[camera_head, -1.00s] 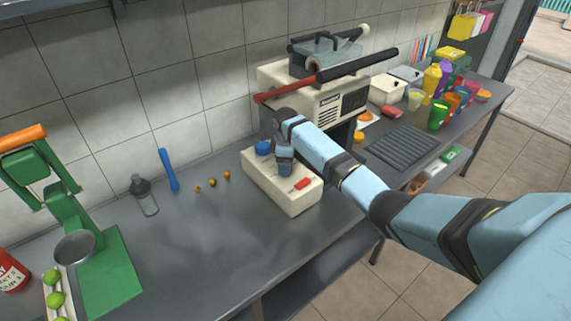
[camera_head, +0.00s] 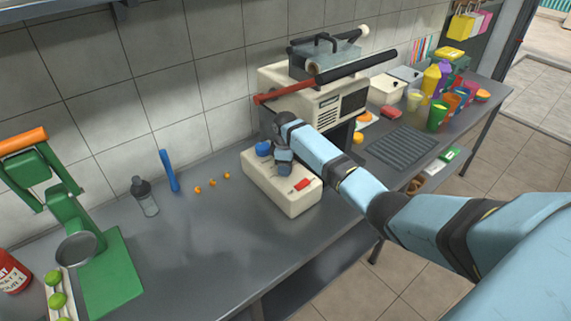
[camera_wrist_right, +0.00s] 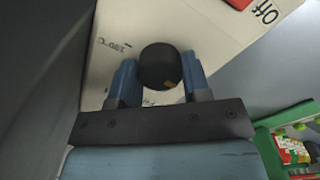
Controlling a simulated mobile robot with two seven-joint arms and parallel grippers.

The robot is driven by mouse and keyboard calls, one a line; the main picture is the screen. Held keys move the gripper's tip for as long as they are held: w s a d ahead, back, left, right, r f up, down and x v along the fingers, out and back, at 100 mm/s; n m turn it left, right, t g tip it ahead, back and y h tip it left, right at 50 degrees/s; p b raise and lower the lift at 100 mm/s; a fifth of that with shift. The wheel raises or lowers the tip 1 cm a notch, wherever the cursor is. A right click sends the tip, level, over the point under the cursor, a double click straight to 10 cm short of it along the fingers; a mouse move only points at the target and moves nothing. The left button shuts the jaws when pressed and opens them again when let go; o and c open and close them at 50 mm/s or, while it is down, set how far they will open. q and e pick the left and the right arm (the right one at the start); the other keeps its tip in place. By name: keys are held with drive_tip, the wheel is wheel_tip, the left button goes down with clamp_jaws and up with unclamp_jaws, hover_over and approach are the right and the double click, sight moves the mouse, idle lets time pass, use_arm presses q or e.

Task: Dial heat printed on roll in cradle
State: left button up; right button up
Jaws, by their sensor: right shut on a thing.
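In the wrist view the red switch (camera_wrist_right: 238,3) is beside the word "Off". My right gripper (camera_head: 284,168) is low over the box. In the wrist view my right gripper (camera_wrist_right: 158,75) is shut on a round dark dial (camera_wrist_right: 158,63) with a small orange mark. The lettering around the dial is partly covered and too blurred to read fully. I cannot make out a printed roll or its cradle for certain. My left gripper is not in view.
A cream press (camera_head: 345,104) with a red and black bar stands behind my right arm. A bottle (camera_head: 146,197), a blue stick (camera_head: 169,171) and a green hand press (camera_head: 75,220) are to the left. The front middle counter is clear.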

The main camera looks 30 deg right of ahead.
drive_tip(key=m+p, duration=0.4)
drive_tip(key=p, duration=0.1)
drive_tip(key=shift+r+m, duration=0.25)
drive_tip(key=shift+m, duration=0.15)
drive_tip(key=shift+m+p, duration=0.9)
drive_tip(key=shift+f+m+p, duration=0.1)
drive_tip(key=shift+m+p, duration=0.6)
drive_tip(key=shift+m, duration=0.4)
drive_tip(key=shift+m+p, duration=0.4)
drive_tip(key=shift+m, duration=0.4)
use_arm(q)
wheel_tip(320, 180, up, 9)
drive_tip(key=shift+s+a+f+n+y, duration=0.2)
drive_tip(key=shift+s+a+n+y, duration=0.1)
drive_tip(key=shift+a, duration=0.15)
use_arm(e)
drive_tip(key=shift+f+m, duration=0.1)
drive_tip(key=shift+m, duration=0.2)
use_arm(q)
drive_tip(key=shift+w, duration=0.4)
